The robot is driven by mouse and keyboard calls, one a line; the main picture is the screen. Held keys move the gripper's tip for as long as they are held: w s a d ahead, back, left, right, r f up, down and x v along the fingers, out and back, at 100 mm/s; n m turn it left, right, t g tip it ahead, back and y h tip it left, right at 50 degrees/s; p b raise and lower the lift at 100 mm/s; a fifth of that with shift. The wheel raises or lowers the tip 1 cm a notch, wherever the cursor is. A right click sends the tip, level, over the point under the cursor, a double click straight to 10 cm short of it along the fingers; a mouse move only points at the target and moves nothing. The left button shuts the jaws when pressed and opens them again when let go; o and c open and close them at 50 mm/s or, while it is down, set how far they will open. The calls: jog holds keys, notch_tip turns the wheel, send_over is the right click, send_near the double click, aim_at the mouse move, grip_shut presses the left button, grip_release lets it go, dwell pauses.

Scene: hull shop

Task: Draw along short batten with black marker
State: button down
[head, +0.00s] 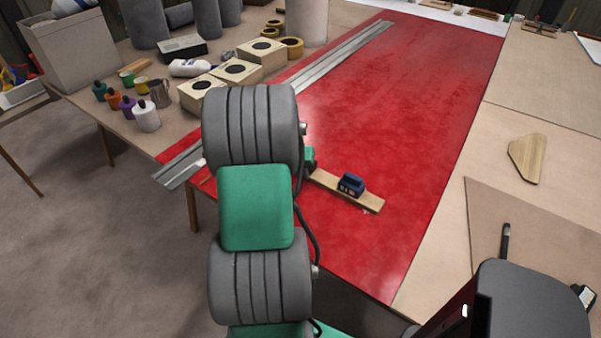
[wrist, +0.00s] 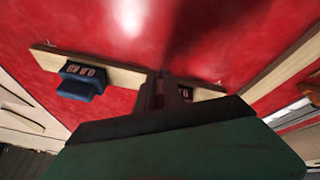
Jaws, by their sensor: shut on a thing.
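The short batten, a pale wooden strip (head: 330,184), lies on the red panel. It also shows in the wrist view (wrist: 120,72). A blue block with a number display (head: 351,184) sits on it near its right end; the wrist view shows it at left (wrist: 78,86). My gripper (wrist: 163,90) is over the batten's other part, shut on what looks like a second numbered block (wrist: 186,93), mostly hidden behind the fingers. My arm hides this in the head view. A dark slim stick (head: 506,240) on the right-hand board may be the black marker; I cannot tell.
The red panel (head: 400,110) is mostly clear. A long metal strip (head: 335,60) runs along its left edge. Wooden boxes (head: 237,70) and small bottles (head: 146,117) stand left. A wooden offcut (head: 527,158) lies right.

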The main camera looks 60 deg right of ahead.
jog(key=shift+s+a, duration=0.2)
jog(key=shift+s, duration=0.9)
jog(key=shift+s+a, duration=0.2)
jog(key=shift+s, duration=0.9)
jog(key=shift+s, duration=0.15)
jog(key=shift+s+a, duration=0.25)
jog(key=shift+s, duration=1.05)
jog(key=shift+s, duration=0.1)
jog(key=shift+s+a, duration=0.25)
jog(key=shift+s, duration=1.05)
jog(key=shift+s, duration=0.15)
jog(key=shift+s+a, duration=0.2)
jog(key=shift+s, duration=1.15)
jog(key=shift+s+a, duration=0.15)
jog(key=shift+s, duration=0.65)
